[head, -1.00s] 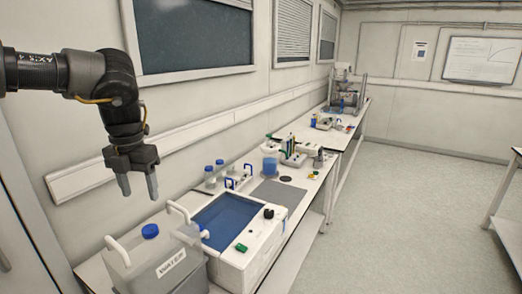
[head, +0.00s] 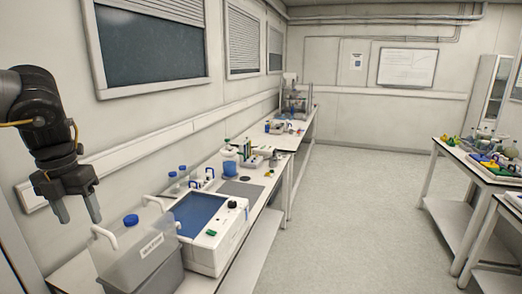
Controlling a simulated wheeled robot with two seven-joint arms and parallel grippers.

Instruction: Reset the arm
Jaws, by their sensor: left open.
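My left gripper (head: 79,208) hangs down in the air at the left of the head view. Its two fingers are apart with nothing between them. My left arm (head: 40,118) comes in from the left edge, bent downward at the wrist. My right gripper is not in view.
A white water bath (head: 222,245) with a blue basin stands on the long bench along the left wall. Bottles (head: 183,173) and small instruments stand behind it. Tables (head: 484,178) with coloured items stand at the right. The floor (head: 350,215) between is clear.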

